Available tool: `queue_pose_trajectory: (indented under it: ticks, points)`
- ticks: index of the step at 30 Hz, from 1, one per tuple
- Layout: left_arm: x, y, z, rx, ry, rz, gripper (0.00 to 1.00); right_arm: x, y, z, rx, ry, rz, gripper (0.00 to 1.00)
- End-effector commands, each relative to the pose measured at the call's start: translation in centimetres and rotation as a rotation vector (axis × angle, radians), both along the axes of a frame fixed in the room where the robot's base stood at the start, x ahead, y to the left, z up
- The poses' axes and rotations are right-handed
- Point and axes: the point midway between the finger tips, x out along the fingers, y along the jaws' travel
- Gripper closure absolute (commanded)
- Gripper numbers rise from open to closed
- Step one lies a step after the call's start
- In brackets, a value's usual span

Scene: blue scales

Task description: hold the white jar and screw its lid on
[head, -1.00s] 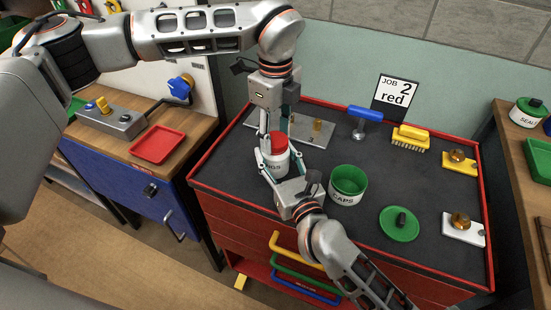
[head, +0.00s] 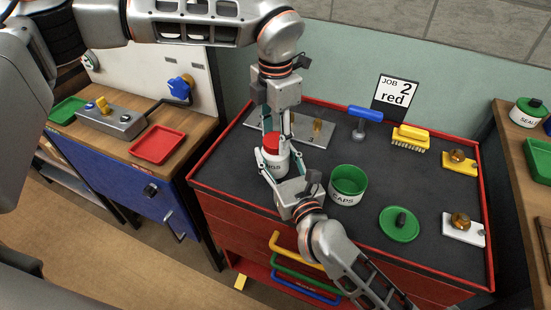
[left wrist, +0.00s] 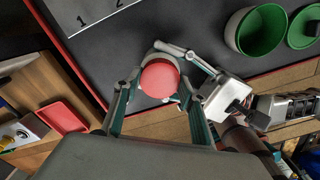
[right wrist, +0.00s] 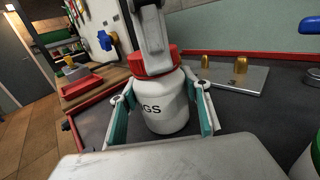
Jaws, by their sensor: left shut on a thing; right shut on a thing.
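The white jar (head: 276,163) with dark lettering stands upright near the left front of the dark bench top; it also shows in the right wrist view (right wrist: 170,108). Its red lid (head: 272,142) sits on its mouth, and the left wrist view shows it from above (left wrist: 159,79). My left gripper (head: 274,138) points straight down from above, shut on the lid. My right gripper (head: 275,172) comes from the front, shut on the jar's body with a finger on each side. How far the threads have engaged cannot be seen.
A metal plate with brass pegs (head: 317,131) and a blue-handled tool (head: 365,119) lie behind. A card (head: 396,93) reads "JOB 2 red". A red raised edge borders the bench.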

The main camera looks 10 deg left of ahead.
Motion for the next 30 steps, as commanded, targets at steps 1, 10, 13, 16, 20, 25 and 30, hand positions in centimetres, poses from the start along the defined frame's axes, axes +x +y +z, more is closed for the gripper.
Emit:
queue_pose_trajectory:
  ticks: [1, 10, 13, 16, 20, 25, 30]
  points:
    - [-0.02, -0.05, 0.05, 0.000, 0.000, -0.084, 0.85, -0.02, 0.01, -0.05, -0.001, 0.000, 0.000, 1.00]
    - [-0.03, -0.04, 0.00, 0.002, 0.000, -0.638, 0.85, -0.02, 0.01, -0.05, -0.001, 0.000, 0.000, 1.00]
    - [-0.07, -0.06, -0.03, 0.001, 0.000, -0.813, 0.85, -0.02, 0.02, -0.05, -0.001, 0.000, 0.000, 1.00]
    - [-0.08, -0.02, -0.07, 0.001, 0.001, -0.954, 0.85, -0.02, 0.02, -0.06, -0.001, 0.000, 0.000, 1.00]
    - [-0.09, -0.02, -0.09, 0.001, 0.001, -0.951, 0.85, -0.02, 0.01, -0.06, -0.001, 0.001, 0.000, 1.00]
    - [-0.08, -0.02, -0.08, 0.000, 0.000, -0.950, 0.43, -0.02, 0.01, -0.06, -0.001, 0.001, 0.000, 1.00]
    - [-0.06, -0.01, -0.08, 0.000, 0.000, -0.949, 0.43, -0.02, 0.01, -0.06, -0.001, 0.001, 0.000, 1.00]
